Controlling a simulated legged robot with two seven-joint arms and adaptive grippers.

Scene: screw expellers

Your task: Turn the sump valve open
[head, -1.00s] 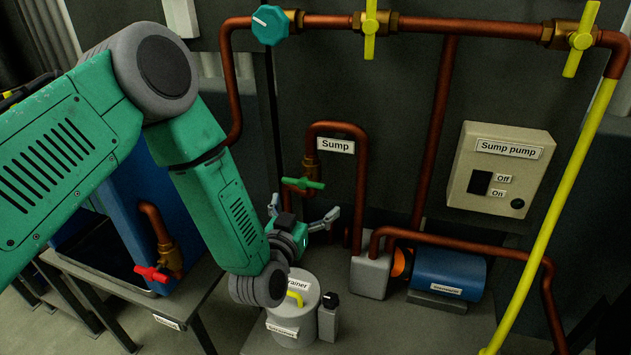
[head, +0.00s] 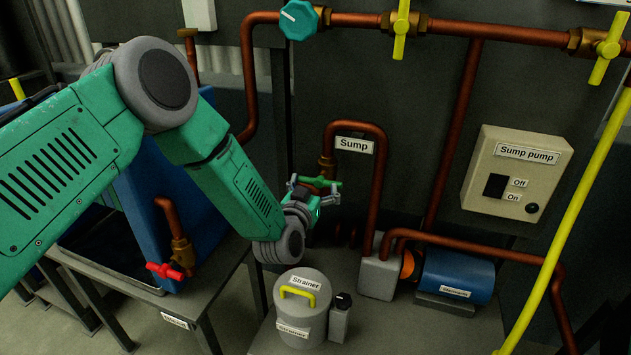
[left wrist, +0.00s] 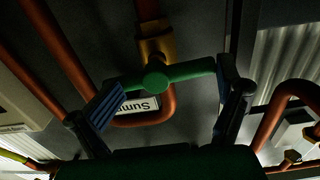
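The sump valve's green handle (head: 322,182) lies roughly level on a brass body, on the copper pipe beside the "Sump" label (head: 353,145). In the left wrist view the green handle (left wrist: 180,74) spans crosswise between my fingers, below its brass body (left wrist: 156,45). My left gripper (head: 314,191) is at the handle with its fingers spread; in the left wrist view my left gripper (left wrist: 171,78) has one finger by each handle end. I cannot tell whether they touch it. The right gripper is not in view.
A strainer (head: 284,315) stands below my arm. The blue pump (head: 455,274) and its copper pipes are to the right, under the sump pump switch box (head: 515,175). A red valve (head: 166,270) is at the left. A yellow pipe (head: 565,220) slants down the right side.

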